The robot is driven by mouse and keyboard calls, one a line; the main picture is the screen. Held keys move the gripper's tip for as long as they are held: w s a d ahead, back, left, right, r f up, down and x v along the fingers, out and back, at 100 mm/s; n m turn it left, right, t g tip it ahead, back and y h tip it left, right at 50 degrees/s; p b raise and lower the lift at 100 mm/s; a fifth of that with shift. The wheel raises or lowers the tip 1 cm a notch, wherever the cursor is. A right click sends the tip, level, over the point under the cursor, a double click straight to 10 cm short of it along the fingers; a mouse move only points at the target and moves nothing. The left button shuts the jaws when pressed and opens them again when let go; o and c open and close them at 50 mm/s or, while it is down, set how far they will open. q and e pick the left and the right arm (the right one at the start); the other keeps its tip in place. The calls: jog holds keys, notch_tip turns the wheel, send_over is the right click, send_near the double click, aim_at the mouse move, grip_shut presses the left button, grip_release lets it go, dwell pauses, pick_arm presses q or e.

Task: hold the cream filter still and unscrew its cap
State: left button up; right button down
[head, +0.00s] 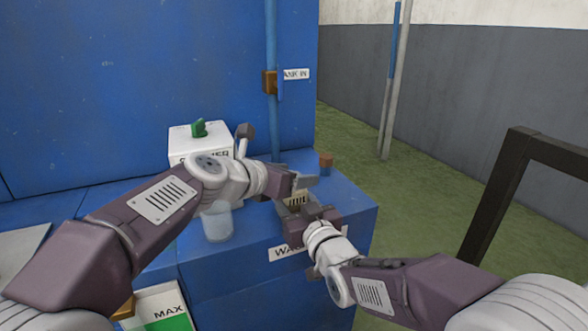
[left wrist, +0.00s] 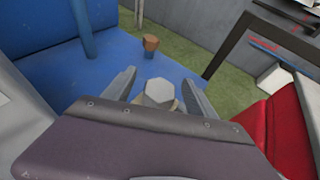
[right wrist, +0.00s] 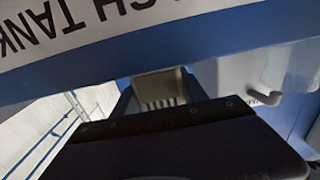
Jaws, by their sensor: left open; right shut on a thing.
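The cream filter (head: 297,201) is at the front right of the blue ledge, mostly hidden between my grippers. Its ribbed side (right wrist: 160,90) shows in the right wrist view. My right gripper (head: 304,211) is shut on the filter from the front. The cap (left wrist: 160,92), a grey faceted piece, shows in the left wrist view on top of a cream part. My left gripper (left wrist: 158,88) is open, with one finger on each side of the cap. Whether the fingers touch it I cannot tell. In the head view my left gripper (head: 303,183) is just above the filter.
A white box (head: 187,148) with a green knob (head: 199,128) stands behind my left arm. A clear cup (head: 217,224) is on the ledge left of the filter. A brown capped stub (head: 326,160) is behind it. A dark frame (head: 490,200) stands at right.

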pick_arm(q)
grip_shut()
jog(key=shift+c, duration=0.5)
grip_release()
jog(key=shift+o, duration=0.5)
jog(key=shift+r, duration=2)
